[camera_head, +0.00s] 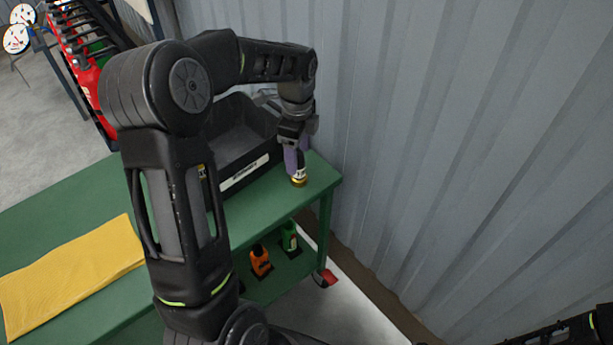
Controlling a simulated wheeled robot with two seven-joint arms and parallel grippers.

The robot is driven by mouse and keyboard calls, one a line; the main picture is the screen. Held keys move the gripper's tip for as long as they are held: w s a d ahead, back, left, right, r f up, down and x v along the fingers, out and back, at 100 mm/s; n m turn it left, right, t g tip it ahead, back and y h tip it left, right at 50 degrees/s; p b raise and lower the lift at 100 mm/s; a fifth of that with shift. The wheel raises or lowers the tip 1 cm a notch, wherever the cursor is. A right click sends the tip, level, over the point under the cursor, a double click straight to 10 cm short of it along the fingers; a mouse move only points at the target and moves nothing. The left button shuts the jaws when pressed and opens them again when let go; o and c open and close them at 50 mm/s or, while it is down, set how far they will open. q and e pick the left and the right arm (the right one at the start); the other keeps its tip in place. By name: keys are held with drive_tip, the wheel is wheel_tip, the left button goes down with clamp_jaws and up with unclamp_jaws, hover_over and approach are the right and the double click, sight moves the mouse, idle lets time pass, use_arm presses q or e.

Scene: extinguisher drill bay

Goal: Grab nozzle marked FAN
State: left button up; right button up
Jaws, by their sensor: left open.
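A small nozzle with a brass end (299,179) stands at the right end of the green table, by the wall. No marking on it can be read from here. My left gripper (298,155) reaches down over the nozzle from above and is open, with purple surfaces showing beside the nozzle. I cannot tell whether the fingers touch it, as the gripper hides its upper part.
A black bin (238,140) with a white label stands left of the gripper. A yellow cloth (70,275) lies on the green table (50,205). Orange (261,261) and green (289,237) bottles stand on the lower shelf. A corrugated wall (430,130) rises close behind. Red extinguishers (90,85) stand back left.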

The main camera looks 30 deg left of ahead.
sight(299, 173)
use_arm(q)
drive_tip(key=shift+f, duration=0.15)
drive_tip(key=shift+f, duration=1.2)
wheel_tip(299, 173, down, 5)
drive_tip(key=shift+w+f+p, duration=0.1)
drive_tip(key=shift+p, duration=0.25)
drive_tip(key=shift+c, duration=0.4)
clamp_jaws()
